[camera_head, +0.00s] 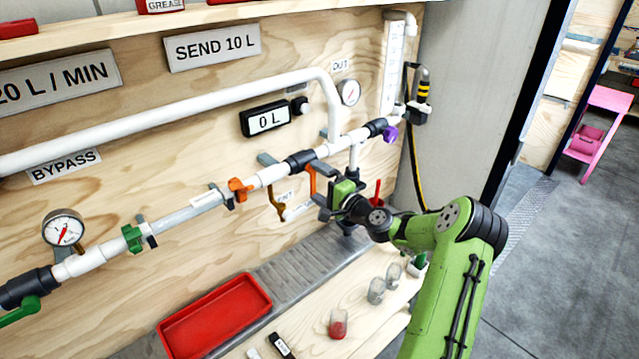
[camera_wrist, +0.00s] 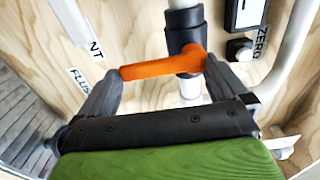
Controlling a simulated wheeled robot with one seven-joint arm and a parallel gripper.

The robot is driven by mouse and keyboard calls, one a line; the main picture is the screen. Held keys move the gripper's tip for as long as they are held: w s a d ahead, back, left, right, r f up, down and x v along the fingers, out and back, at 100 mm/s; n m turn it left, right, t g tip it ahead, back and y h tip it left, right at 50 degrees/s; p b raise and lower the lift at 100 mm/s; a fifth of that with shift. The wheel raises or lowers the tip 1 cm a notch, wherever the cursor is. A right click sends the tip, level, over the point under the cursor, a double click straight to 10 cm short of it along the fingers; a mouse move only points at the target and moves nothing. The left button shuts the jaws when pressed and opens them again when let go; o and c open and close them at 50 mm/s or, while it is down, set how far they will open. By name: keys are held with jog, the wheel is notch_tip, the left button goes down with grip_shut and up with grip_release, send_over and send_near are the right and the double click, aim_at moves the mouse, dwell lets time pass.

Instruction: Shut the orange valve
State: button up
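An orange lever (camera_head: 313,180) hangs from a dark valve body (camera_head: 299,161) on the white pipe in the head view. In the wrist view the orange lever (camera_wrist: 160,67) lies crosswise, joined at its right end to the dark valve body (camera_wrist: 184,30). My gripper (camera_head: 326,188) is at this lever. In the wrist view my gripper (camera_wrist: 162,78) has its two fingers spread wide, one near each end of the lever. Whether either finger touches it is unclear. A second orange fitting (camera_head: 240,190) sits farther left on the pipe.
A brown-yellow lever (camera_head: 276,203) hangs just left of my gripper. A purple knob (camera_head: 390,134) is to the right and a green clamp (camera_head: 132,238) far left. Below are a red tray (camera_head: 214,318) and several glass jars. A 0 L display (camera_head: 267,119) is above.

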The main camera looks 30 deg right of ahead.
jog(key=shift+s, duration=0.1)
jog(key=s+d, duration=0.2)
jog(key=s, duration=1.3)
jog(key=shift+s+b, duration=0.2)
jog(key=shift+b, duration=0.1)
jog(key=shift+d, duration=0.1)
